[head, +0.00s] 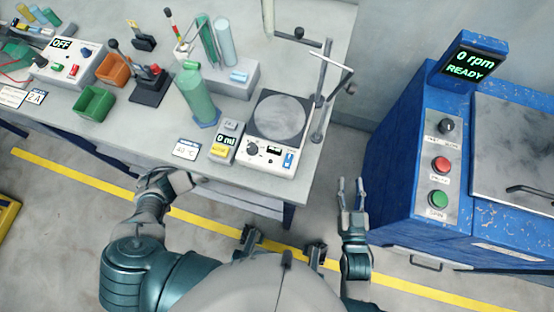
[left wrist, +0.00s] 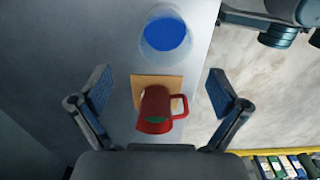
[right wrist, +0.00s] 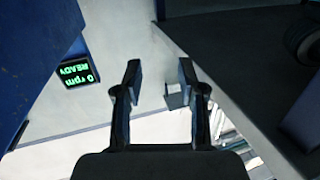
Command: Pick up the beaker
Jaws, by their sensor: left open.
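A clear round beaker (left wrist: 165,32) with blue liquid shows at the top of the left wrist view, on a pale surface near its edge. My left gripper (left wrist: 160,84) is open, and the beaker lies ahead of its fingertips, apart from them. A red mug (left wrist: 156,110) on a tan square coaster (left wrist: 168,82) shows between the left fingers, untouched as far as I can see. I cannot make out the beaker in the head view. There, the left hand is by the table's front edge. My right gripper (head: 351,186) is open and empty, between the table and the blue machine; its fingers also show in the right wrist view (right wrist: 160,75).
The grey table (head: 140,135) holds a hotplate stirrer (head: 283,118), a tall green cylinder (head: 197,98), a small readout box (head: 224,143), a green bin (head: 95,103) and an orange bin (head: 113,70). A blue machine (head: 400,150) with a lit display stands at right. Floor is open between.

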